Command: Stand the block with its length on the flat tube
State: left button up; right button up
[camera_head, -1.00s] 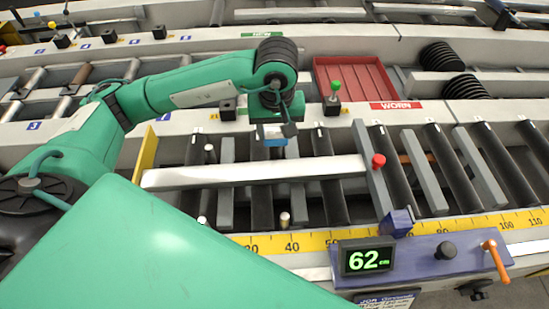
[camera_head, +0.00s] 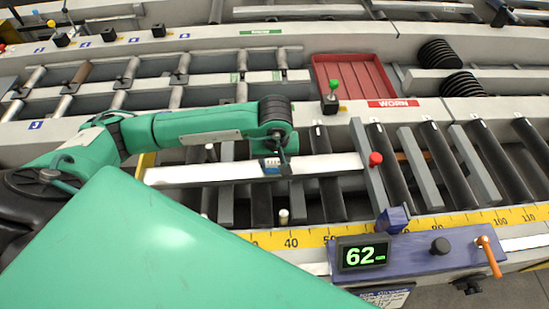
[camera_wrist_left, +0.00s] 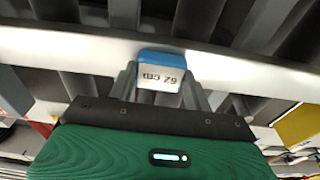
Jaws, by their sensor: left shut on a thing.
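The flat tube (camera_head: 210,174) is a long pale metal bar lying across the dark rollers. It also crosses the left wrist view (camera_wrist_left: 70,48). The small block (camera_head: 271,166) has a blue top and a white label. In the left wrist view the block (camera_wrist_left: 160,72) shows "62 cm", upside down. My left gripper (camera_head: 273,160) is shut on the block and holds it over the tube, left of the red knob. Its fingers (camera_wrist_left: 163,88) flank the block. I cannot tell whether the block touches the tube. My right gripper is not in view.
A red knob (camera_head: 375,159) is at the tube's right end. A yellow ruler (camera_head: 320,236) runs along the front. A red tray (camera_head: 355,78) and a green-topped lever (camera_head: 333,90) stand behind.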

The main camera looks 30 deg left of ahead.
aim_at(275, 162)
pick_arm(q)
jog(key=shift+f, duration=0.1)
jog(key=o, duration=0.7)
jog(key=shift+o, duration=1.3)
jog(key=shift+r, duration=0.45)
notch_tip(275, 162, up, 3)
jog(key=shift+s+d+f+b, duration=0.1)
jog(key=shift+d+b, duration=0.05)
jog(key=shift+b, duration=0.4)
notch_tip(275, 162, up, 9)
jog(key=s+b, duration=0.1)
jog(key=shift+d+f, duration=0.2)
jog(key=shift+d, duration=0.05)
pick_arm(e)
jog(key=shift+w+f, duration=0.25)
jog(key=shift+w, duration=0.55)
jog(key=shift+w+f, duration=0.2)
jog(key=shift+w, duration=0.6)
